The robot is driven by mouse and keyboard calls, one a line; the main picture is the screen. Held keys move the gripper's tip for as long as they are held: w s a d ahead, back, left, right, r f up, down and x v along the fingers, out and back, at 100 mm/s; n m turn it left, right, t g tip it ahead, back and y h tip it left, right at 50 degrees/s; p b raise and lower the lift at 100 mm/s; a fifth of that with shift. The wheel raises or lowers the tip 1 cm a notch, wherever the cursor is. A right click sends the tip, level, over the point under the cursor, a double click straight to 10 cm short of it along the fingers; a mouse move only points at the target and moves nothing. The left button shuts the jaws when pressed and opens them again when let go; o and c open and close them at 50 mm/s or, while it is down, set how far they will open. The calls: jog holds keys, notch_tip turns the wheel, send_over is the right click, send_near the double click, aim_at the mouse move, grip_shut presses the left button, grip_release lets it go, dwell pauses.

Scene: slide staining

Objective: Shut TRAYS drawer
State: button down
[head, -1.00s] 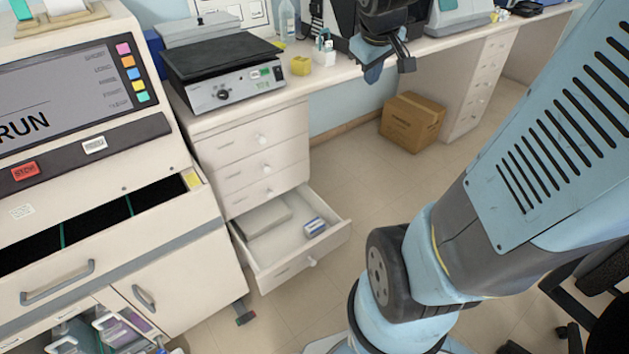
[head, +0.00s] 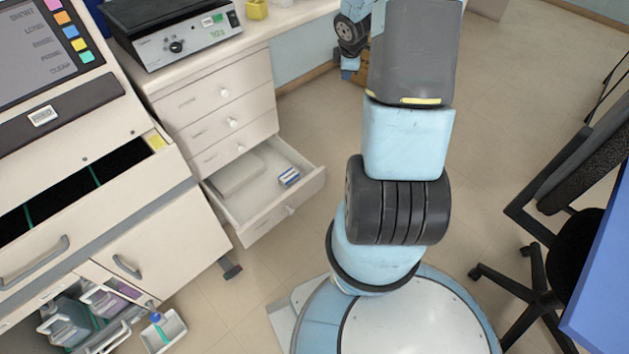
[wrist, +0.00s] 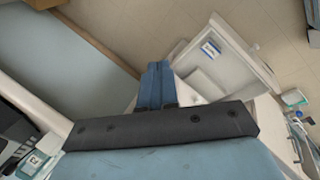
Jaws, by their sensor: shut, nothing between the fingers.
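The bottom drawer (head: 270,218) of the white bench cabinet (head: 205,110) stands pulled out, with its round knob on the front. A flat grey tray (head: 238,175) and a small blue-and-white box (head: 289,177) lie inside. The drawer labels are too small to read. The drawer (wrist: 246,45) also shows at the upper right of the wrist view, with the box (wrist: 210,50) in it. My gripper (wrist: 157,68) has its blue fingers together and empty, apart from the drawer. In the head view my arm hides most of the gripper.
The white stainer (head: 160,235) stands left of the open drawer, with an open compartment on top and bottles below. A black swivel chair (head: 560,245) and a blue surface (head: 603,285) are at the right. Tiled floor is free before the drawer.

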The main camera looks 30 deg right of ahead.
jog(key=s+f+n+y, duration=0.2)
jog(key=f, duration=0.9)
jog(key=s+f+n+y, duration=0.2)
jog(key=f+n, duration=0.1)
jog(key=f, duration=0.9)
jog(key=s+a+f+n+y, duration=0.1)
jog(key=s+a+f+y, duration=0.2)
jog(key=f, duration=0.4)
jog(key=s+a+f+n+y, duration=0.1)
jog(key=s+a+f+n, duration=0.1)
jog(key=s+a+f, duration=0.3)
send_near(307, 187)
notch_tip(307, 187, down, 3)
jog(key=s, duration=0.3)
jog(key=shift+w+a+f, duration=0.1)
jog(key=shift+w+a, duration=0.2)
jog(key=shift+w, duration=0.45)
jog(key=shift+w+a+f, duration=0.1)
jog(key=shift+w+a, duration=0.2)
jog(key=shift+w, duration=0.45)
jog(key=shift+w+a+f, duration=0.1)
jog(key=shift+w+a, duration=0.2)
jog(key=shift+w, duration=0.45)
